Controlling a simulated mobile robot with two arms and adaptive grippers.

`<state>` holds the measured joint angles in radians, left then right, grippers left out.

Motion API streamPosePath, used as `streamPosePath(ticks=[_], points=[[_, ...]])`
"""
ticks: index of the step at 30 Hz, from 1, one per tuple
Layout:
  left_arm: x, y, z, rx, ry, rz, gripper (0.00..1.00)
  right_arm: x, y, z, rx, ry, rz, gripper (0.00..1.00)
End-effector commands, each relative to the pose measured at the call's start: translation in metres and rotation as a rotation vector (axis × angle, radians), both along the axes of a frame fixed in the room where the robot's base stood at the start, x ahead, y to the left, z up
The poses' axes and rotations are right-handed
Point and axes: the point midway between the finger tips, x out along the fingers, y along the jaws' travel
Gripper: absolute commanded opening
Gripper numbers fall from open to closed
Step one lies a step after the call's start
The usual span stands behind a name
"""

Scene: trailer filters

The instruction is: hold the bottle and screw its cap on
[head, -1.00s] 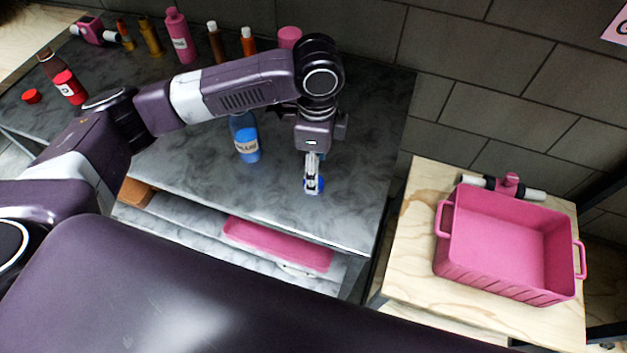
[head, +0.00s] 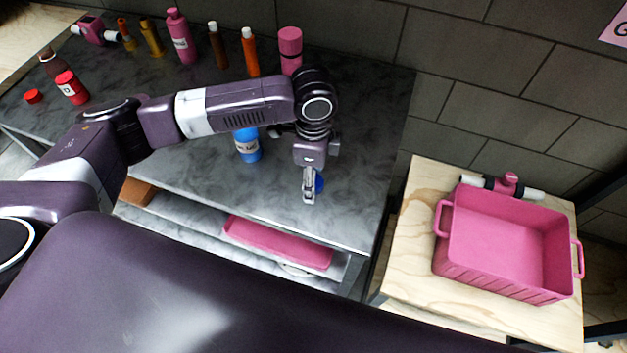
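A blue bottle (head: 248,147) with a white label stands upright on the dark marbled counter (head: 205,172); its top is hidden behind my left forearm. A blue cap (head: 319,182) lies on the counter to the right of the bottle, partly covered by my gripper. My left gripper (head: 309,197) points down beside the cap, its fingertips slightly in front and to the left of it. The fingers look narrow from this angle, and I cannot tell whether they are open or touch the cap. My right gripper is not in view.
Several bottles, including a pink one (head: 180,40) and an orange one (head: 250,52), line the back of the counter. A red-labelled bottle (head: 71,88) and red cap (head: 33,96) are at left. A pink crate (head: 505,285) stands on a wooden table (head: 408,272) at right.

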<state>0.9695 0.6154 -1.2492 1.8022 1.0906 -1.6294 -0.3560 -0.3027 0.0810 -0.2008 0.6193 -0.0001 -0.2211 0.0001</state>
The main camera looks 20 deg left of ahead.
Motion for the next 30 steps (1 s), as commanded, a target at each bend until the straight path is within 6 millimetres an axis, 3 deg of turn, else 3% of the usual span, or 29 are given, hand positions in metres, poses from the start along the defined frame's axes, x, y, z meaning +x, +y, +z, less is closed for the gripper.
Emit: streamPosePath(ticks=[2, 10, 22, 30], points=[[0.000, 0.000, 0.000, 0.000, 0.000, 0.000, 0.53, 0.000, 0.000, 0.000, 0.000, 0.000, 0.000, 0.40], [0.000, 0.000, 0.000, 0.000, -0.001, 0.000, 0.25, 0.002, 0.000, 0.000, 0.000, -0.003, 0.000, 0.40], [0.001, 0.000, 0.004, -0.001, -0.002, 0.000, 0.24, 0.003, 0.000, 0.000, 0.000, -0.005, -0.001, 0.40], [0.002, 0.000, 0.037, -0.001, -0.005, 0.000, 0.24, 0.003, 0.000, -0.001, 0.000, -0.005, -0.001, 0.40]])
